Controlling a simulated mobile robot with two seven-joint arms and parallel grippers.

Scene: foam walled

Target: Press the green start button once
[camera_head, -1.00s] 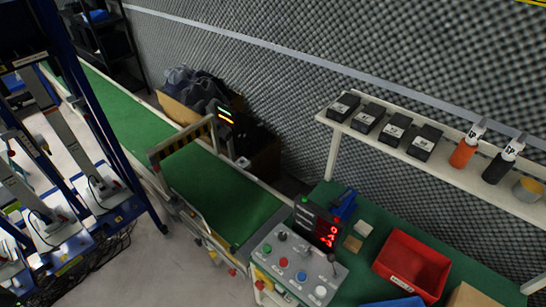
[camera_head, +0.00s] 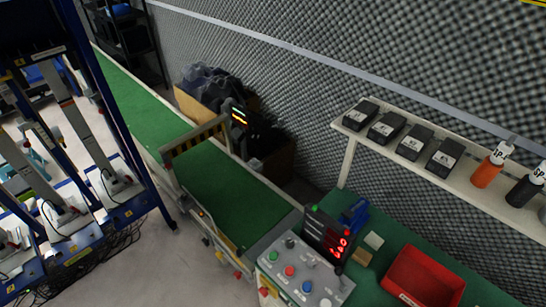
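The green start button (camera_head: 273,256) sits at the upper left of a grey control panel (camera_head: 324,279) at the bottom of the view. A red button (camera_head: 289,271), a blue button (camera_head: 307,286) and a white button (camera_head: 325,302) run down to the right of it. A black knob or switch (camera_head: 290,243) is above the green button. Neither of my grippers is in view.
A dark box with red lit digits (camera_head: 327,236) stands behind the panel. A red bin (camera_head: 422,277) lies on the green bench to the right. A green conveyor (camera_head: 222,187) runs to the upper left. A shelf (camera_head: 455,176) holds black boxes and bottles. Grey floor (camera_head: 170,262) is open at left.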

